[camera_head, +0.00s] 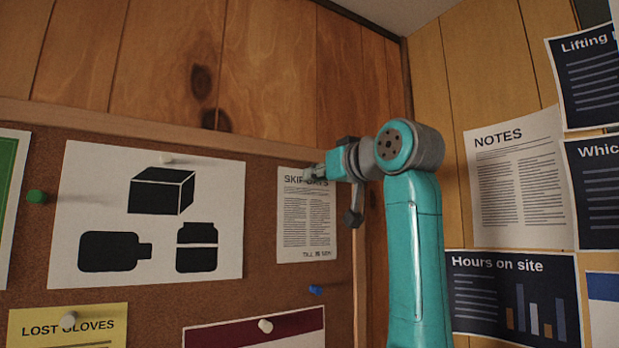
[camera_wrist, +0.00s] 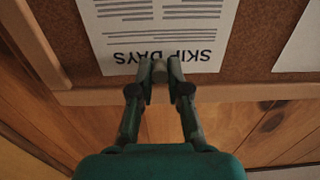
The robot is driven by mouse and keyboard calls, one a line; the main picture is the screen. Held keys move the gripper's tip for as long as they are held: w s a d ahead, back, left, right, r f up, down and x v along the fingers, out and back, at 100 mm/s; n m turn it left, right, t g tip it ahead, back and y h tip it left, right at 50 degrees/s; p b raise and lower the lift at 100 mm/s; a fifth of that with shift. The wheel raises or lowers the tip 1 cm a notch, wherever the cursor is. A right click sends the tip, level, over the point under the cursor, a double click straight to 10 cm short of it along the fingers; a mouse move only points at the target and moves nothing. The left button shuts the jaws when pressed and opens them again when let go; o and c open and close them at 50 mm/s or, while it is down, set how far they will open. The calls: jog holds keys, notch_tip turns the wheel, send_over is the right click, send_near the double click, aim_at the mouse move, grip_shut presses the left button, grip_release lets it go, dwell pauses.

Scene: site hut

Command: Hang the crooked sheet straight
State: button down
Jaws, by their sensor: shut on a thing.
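The white SKIP DAYS sheet (camera_head: 307,235) hangs on the corkboard near its right edge. In the wrist view the sheet (camera_wrist: 130,30) appears upside down, its top edge close to parallel with the wooden frame; I see no clear tilt. My gripper (camera_head: 308,175) is at the top of this sheet and covers part of its heading in the head view. In the wrist view the fingertips of my gripper (camera_wrist: 160,74) are shut on a small greyish pin (camera_wrist: 160,71) at the middle of the sheet's top edge. Whether the pin's point is in the board is hidden.
A sheet of black shapes (camera_head: 95,200) hangs to the left. A blue pin (camera_head: 315,289) sits in the cork below the SKIP DAYS sheet. The NOTES sheet (camera_head: 515,190) and dark posters (camera_head: 515,300) hang on the right wall. The board's frame (camera_wrist: 100,95) is close to my fingers.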

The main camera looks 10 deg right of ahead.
jog(key=c, duration=1.1)
grip_release()
jog(key=shift+o, duration=0.2)
jog(key=shift+s, duration=0.1)
jog(key=v, duration=1.1)
jog(key=shift+s, duration=0.35)
jog(key=shift+d, duration=0.15)
